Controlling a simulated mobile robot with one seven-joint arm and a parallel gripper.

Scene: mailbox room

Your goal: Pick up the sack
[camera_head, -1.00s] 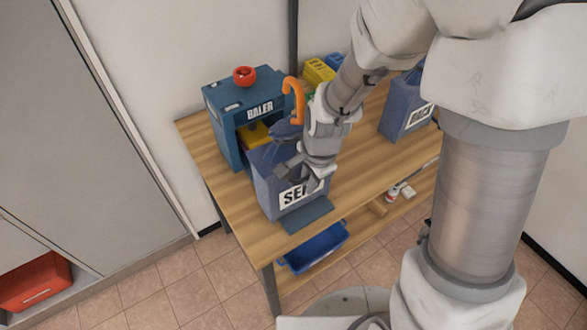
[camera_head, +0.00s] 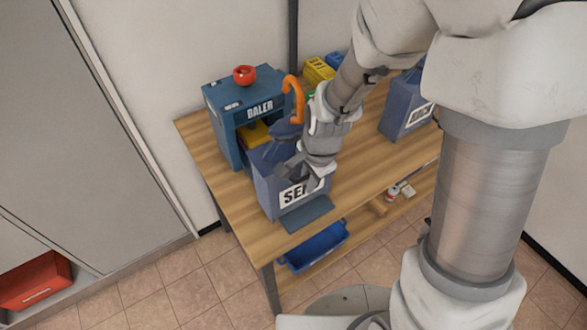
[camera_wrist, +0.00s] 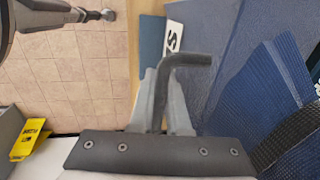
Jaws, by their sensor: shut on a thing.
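In the wrist view, blue woven material with a dark strap (camera_wrist: 268,90) lies close at the right.
A blue baler (camera_head: 228,110) with a red knob stands behind the bin on the wooden table (camera_head: 240,228). An orange hook (camera_head: 293,95) rises beside my wrist. A blue tray (camera_head: 315,247) sits on the lower shelf.

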